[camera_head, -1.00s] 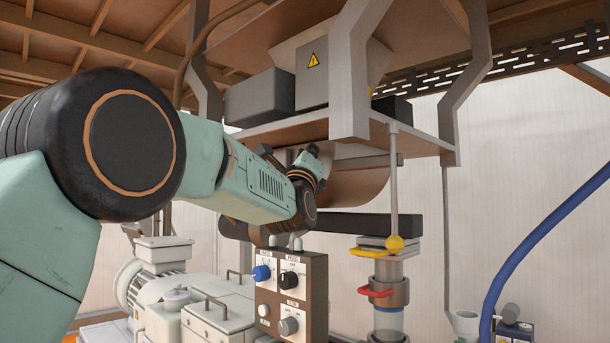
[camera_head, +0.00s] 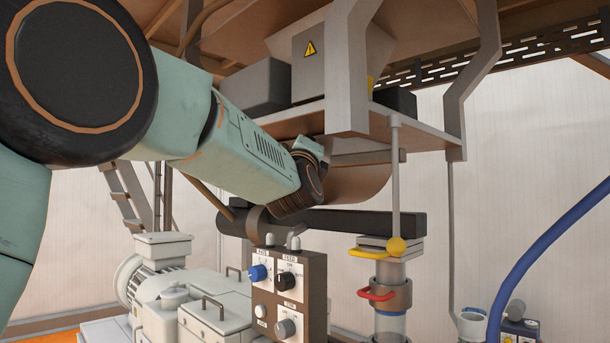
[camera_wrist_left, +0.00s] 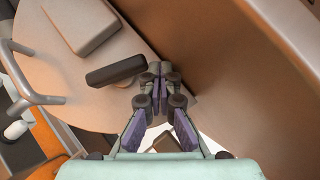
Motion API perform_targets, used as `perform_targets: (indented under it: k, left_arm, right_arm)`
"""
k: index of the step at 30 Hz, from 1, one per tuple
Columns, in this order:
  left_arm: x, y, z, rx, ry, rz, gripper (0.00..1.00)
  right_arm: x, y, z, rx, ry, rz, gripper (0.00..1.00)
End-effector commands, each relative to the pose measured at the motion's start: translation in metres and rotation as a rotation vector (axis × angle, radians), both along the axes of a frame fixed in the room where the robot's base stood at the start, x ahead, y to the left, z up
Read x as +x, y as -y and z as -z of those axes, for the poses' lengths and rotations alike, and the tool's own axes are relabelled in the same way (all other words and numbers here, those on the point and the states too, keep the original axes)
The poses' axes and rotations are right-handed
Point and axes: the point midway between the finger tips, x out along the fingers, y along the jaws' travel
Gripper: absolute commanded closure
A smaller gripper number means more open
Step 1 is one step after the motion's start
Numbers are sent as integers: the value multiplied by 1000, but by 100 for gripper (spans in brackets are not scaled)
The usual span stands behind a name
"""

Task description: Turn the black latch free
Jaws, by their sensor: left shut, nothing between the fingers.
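The black latch (camera_wrist_left: 115,71) shows in the left wrist view as a short dark bar on a round tan plate (camera_wrist_left: 75,95). My left gripper (camera_wrist_left: 157,75) is shut and empty, its fingertips together just right of the latch's right end. I cannot tell whether they touch it. In the head view my left arm reaches in from the left toward the machine, and its fingers are hidden behind the wrist. I cannot make out the latch in the head view. My right gripper is in neither view.
A tan block (camera_wrist_left: 82,22) and a curved grey handle (camera_wrist_left: 30,85) lie left of the latch. A broad brown panel (camera_wrist_left: 240,60) is close on the gripper's right. In the head view, a control box with knobs (camera_head: 290,298) and a blue hose (camera_head: 530,260) stand below and right.

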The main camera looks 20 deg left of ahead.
Motion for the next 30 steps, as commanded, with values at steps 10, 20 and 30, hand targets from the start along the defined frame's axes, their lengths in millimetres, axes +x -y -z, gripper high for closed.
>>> perform_targets:
  k: [10, 20, 30]
  left_arm:
    - [-8, -1, 0, -20, -6, 0, 100]
    - [-7, -1, 1, -20, -7, 0, 100]
    - [-6, -1, 0, -19, -6, -1, 100]
  right_arm:
    - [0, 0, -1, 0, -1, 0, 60]
    - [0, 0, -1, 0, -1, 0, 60]
    - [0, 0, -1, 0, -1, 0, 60]
